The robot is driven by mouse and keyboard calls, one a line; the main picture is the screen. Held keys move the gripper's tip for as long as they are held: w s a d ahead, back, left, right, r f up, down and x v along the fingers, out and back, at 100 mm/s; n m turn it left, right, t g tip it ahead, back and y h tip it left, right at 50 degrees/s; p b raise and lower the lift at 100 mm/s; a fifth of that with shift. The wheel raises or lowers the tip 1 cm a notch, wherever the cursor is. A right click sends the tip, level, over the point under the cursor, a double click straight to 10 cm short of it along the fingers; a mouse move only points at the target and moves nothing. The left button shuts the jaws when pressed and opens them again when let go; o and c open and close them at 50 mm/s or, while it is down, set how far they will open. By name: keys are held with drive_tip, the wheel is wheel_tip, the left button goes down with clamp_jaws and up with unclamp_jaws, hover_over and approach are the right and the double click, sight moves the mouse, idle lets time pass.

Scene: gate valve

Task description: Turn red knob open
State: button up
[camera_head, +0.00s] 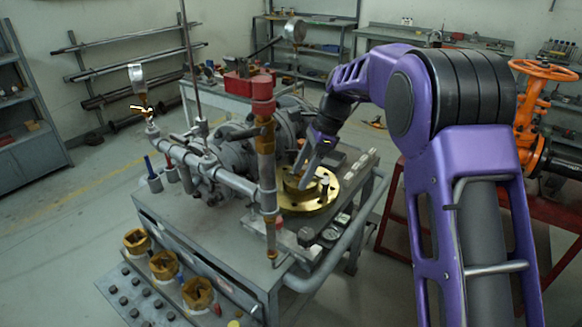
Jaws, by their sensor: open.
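The red knob (263,93) sits on top of an upright brown-and-grey pipe at the front of the valve assembly on the metal workbench (200,235). My gripper (304,170) points down to the right of that pipe, lower than the knob and apart from it. It is over or close to a round brass flange (318,197). Its fingers look parted, with nothing clearly held between them. The exact gap between the fingertips and the brass part cannot be told.
Horizontal grey piping with a pressure gauge (136,73) runs left of the knob. A thin tall rod (189,60) rises behind it. An orange handwheel valve (540,85) stands on a red table at right. Several brown sockets (164,265) line the bench's front. Floor at left is clear.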

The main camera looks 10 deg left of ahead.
sight(278, 220)
drive_tip(key=x, duration=0.5)
drive_tip(key=b+x, duration=0.1)
drive_tip(key=x, duration=1)
drive_tip(key=shift+w+a, duration=0.15)
drive_tip(key=shift+w, duration=0.1)
clamp_jaws()
